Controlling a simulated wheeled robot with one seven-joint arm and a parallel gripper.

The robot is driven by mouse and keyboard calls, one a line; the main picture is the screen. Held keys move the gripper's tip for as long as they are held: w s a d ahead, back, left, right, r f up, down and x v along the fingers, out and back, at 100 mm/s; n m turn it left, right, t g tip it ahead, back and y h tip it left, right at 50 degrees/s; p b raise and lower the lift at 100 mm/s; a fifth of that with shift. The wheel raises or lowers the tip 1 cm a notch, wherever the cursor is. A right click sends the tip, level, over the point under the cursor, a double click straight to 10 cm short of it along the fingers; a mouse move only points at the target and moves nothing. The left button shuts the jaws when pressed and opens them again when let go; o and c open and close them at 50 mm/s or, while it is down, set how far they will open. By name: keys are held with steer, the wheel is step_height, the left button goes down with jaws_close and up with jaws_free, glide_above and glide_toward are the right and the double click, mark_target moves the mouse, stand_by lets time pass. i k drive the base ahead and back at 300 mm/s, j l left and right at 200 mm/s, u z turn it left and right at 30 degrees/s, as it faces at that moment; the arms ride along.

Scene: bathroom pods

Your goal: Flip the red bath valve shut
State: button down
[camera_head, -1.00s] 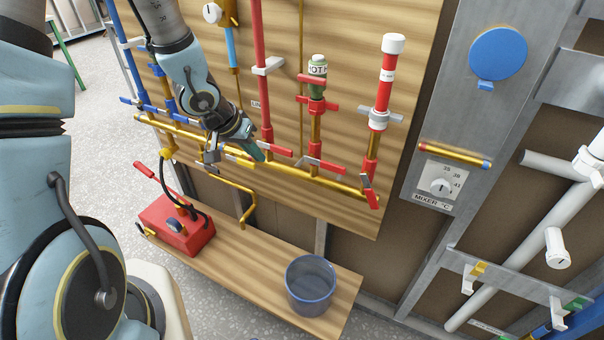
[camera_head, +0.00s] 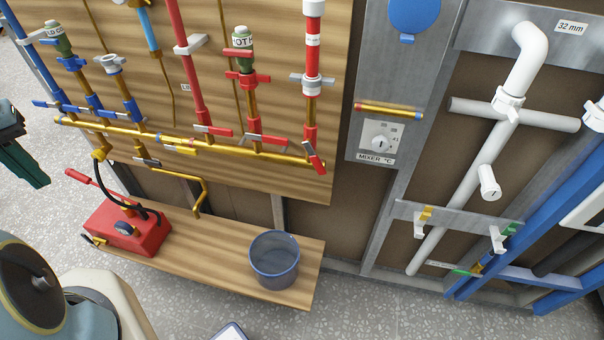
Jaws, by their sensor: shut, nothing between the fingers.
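Three small red-handled levers sit along the brass manifold (camera_head: 240,149) on the wooden panel. The left red lever (camera_head: 214,131) lies across the foot of its red pipe. The middle red lever (camera_head: 268,139) also lies across its pipe. The right red lever (camera_head: 314,157) is tilted steeply at the manifold's right end. No readable label shows which one is the bath valve. My gripper (camera_head: 38,182) is at the left edge, partly cut off, with green fingers pointing down and right. It is shut and empty, well apart from the levers.
A wooden bench (camera_head: 225,262) below the panel carries a red pump box (camera_head: 128,228) and a blue-grey bucket (camera_head: 274,262). A bent brass pipe (camera_head: 200,190) hangs under the manifold. Blue levers (camera_head: 50,104) are at left. White drain pipes (camera_head: 465,190) stand right.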

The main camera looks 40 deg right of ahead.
mark_target(315, 157)
steer(key=k+l+u, duration=0.15)
steer(key=u, duration=0.5)
steer(key=k+l+u, duration=0.25)
steer(key=k, duration=0.35)
steer(key=k+u, duration=0.3)
steer(key=k, duration=0.65)
